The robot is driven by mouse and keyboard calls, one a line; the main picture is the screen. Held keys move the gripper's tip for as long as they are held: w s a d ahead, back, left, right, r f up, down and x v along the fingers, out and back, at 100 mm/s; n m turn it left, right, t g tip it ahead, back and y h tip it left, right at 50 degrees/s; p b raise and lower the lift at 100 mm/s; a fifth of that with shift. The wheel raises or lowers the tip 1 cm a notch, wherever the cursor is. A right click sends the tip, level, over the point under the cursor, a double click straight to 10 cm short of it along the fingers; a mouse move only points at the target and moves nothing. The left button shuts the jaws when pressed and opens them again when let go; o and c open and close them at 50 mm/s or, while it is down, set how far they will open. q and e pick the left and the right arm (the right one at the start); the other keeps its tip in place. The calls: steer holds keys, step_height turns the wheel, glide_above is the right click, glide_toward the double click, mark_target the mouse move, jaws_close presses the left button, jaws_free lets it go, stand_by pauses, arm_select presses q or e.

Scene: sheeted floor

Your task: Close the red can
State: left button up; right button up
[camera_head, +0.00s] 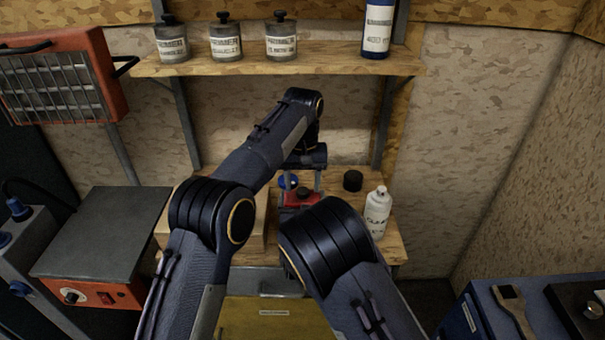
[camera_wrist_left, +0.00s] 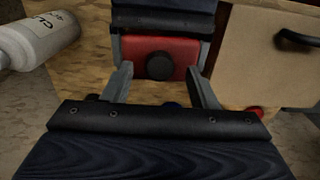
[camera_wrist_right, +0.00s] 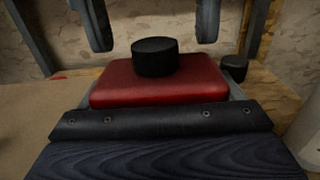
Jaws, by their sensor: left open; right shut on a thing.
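The red can (camera_head: 301,199) stands on the wooden table, with a round black piece (camera_wrist_right: 155,57) on its top; I cannot tell whether that is a cap or a neck. My right gripper (camera_wrist_right: 160,95) is shut on the can's body, one finger on each side. My left gripper (camera_head: 301,188) is open above the can. In the left wrist view its fingertips (camera_wrist_left: 158,70) stand either side of the black piece, apart from it. A separate black cylinder (camera_head: 352,180) stands on the table right of the can and also shows in the right wrist view (camera_wrist_right: 234,68).
A white bottle (camera_head: 377,211) stands at the table's right front. A cardboard-coloured box (camera_head: 258,238) is left of the can. A small blue round thing (camera_head: 288,182) lies behind the can. A shelf (camera_head: 330,66) with jars hangs above.

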arm_select(q)
steer(key=shift+r, duration=3.05)
arm_select(e)
steer(key=o, duration=1.7)
arm_select(q)
steer(key=shift+f+b, duration=0.9)
arm_select(e)
steer(key=s, duration=0.7)
steer(key=shift+s, duration=0.4)
arm_select(q)
steer(key=shift+f, duration=0.1)
